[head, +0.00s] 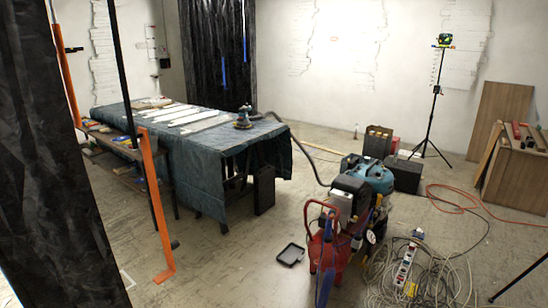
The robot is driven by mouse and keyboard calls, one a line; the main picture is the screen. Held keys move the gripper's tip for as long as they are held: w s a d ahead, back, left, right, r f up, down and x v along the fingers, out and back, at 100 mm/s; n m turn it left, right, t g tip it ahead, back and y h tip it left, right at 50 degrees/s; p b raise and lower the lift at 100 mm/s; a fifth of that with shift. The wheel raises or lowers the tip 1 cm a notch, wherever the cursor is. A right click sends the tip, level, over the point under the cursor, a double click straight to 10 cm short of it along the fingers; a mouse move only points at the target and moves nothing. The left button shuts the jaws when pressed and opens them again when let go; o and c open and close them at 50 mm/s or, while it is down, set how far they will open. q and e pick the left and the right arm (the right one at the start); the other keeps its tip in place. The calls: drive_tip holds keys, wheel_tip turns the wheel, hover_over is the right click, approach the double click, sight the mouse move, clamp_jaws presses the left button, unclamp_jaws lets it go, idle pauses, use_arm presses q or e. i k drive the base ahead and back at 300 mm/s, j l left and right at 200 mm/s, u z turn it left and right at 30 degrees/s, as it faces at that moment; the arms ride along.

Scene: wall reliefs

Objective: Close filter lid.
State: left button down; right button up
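No filter lid can be clearly made out, so I cannot tell whether it is open or shut. A cluster of machines stands on the floor right of centre. It includes a teal and black machine (376,176) with a dark hose (308,160) running toward a sander-like tool (243,119) on the covered table. In front of it is a red machine (326,240) with a curved handle. Neither of my grippers is in view.
A long table (215,165) draped in dark cloth stands left of centre. Black sheeting (45,150) and orange poles (156,210) fill the left. Tangled cables (425,280), an orange hose (455,200) and a black tray (290,254) lie on the floor. A tripod (436,105) stands behind.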

sight(351, 164)
drive_tip(key=i+z, duration=0.1)
drive_tip(key=i, duration=0.95)
drive_tip(key=i+j+z, duration=0.1)
drive_tip(key=i, duration=0.95)
drive_tip(key=i+j+z, duration=0.85)
drive_tip(key=j, duration=0.35)
drive_tip(key=i+j+z, duration=0.3)
drive_tip(key=j, duration=0.15)
drive_tip(key=j+z, duration=0.25)
drive_tip(key=j, duration=0.55)
drive_tip(key=j+z, duration=0.2)
drive_tip(key=j, duration=0.55)
drive_tip(key=k, duration=0.05)
